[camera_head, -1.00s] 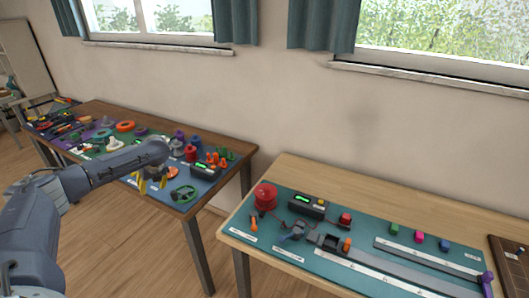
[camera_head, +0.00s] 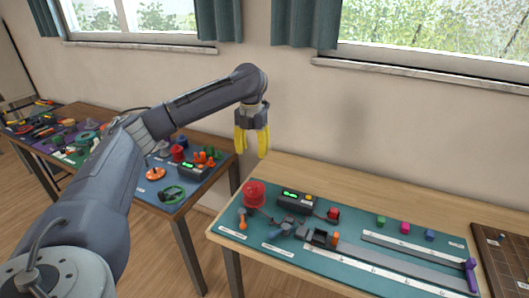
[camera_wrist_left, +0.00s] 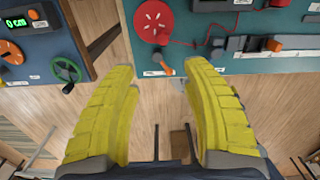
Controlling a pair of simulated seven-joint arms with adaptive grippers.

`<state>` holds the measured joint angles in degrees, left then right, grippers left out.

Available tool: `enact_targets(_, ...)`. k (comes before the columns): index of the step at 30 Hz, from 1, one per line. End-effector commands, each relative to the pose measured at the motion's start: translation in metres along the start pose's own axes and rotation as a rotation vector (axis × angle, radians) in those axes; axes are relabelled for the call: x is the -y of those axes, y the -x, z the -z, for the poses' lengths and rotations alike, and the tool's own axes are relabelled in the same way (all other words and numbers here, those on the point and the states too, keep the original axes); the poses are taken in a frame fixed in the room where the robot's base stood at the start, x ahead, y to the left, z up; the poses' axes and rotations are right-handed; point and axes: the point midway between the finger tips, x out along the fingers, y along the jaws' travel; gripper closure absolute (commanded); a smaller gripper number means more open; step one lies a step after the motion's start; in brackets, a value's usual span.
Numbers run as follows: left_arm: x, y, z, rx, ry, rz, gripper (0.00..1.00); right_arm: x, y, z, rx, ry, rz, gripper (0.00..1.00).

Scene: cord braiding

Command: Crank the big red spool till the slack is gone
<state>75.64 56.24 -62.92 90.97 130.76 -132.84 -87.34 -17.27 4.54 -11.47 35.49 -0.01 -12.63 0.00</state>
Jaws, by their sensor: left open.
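The big red spool (camera_head: 254,193) stands at the left end of the teal mat on the right table. An orange crank handle (camera_head: 242,222) sits at its front. In the left wrist view the spool (camera_wrist_left: 153,20) shows from above, with the orange handle (camera_wrist_left: 166,66) below it and a thin red cord (camera_wrist_left: 195,44) running off to the right. My right gripper is not seen.
A black box with a green display (camera_head: 297,201) stands right of the spool. A grey slotted rail (camera_head: 400,262), small coloured blocks and a purple lever (camera_head: 471,275) lie further right. The left table holds a green handwheel (camera_head: 173,193) and many small parts.

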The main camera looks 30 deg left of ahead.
Motion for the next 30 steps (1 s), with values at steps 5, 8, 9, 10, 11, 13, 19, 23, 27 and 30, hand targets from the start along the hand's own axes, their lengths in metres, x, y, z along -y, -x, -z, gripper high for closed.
enact_targets(5,0.004,-0.003,0.002,-0.005,-0.024,0.002,0.52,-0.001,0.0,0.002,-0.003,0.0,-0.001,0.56)
enact_targets(8,0.004,-0.013,0.002,-0.005,-0.023,0.002,0.52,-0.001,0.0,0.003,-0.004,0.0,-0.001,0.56)
enact_targets(9,0.004,-0.018,0.003,-0.006,-0.023,0.003,0.52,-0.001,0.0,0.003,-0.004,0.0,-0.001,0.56)
enact_targets(10,0.004,-0.022,0.003,-0.006,-0.023,0.003,0.52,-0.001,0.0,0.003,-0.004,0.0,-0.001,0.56)
enact_targets(11,0.004,-0.027,0.003,-0.006,-0.022,0.001,0.52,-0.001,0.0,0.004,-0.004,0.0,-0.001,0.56)
enact_targets(13,0.004,-0.038,0.003,-0.006,-0.022,0.003,0.52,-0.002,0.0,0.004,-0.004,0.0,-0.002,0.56)
enact_targets(19,0.004,-0.071,0.003,-0.006,-0.022,0.003,0.52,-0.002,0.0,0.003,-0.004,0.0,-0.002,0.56)
enact_targets(23,0.004,-0.093,0.003,-0.006,-0.02,0.002,0.52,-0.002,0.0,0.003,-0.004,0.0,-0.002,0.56)
enact_targets(27,0.004,-0.116,0.003,-0.006,-0.02,0.003,0.52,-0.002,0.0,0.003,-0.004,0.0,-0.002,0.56)
enact_targets(30,0.004,-0.13,0.003,-0.005,-0.02,0.003,0.52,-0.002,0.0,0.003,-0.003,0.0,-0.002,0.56)
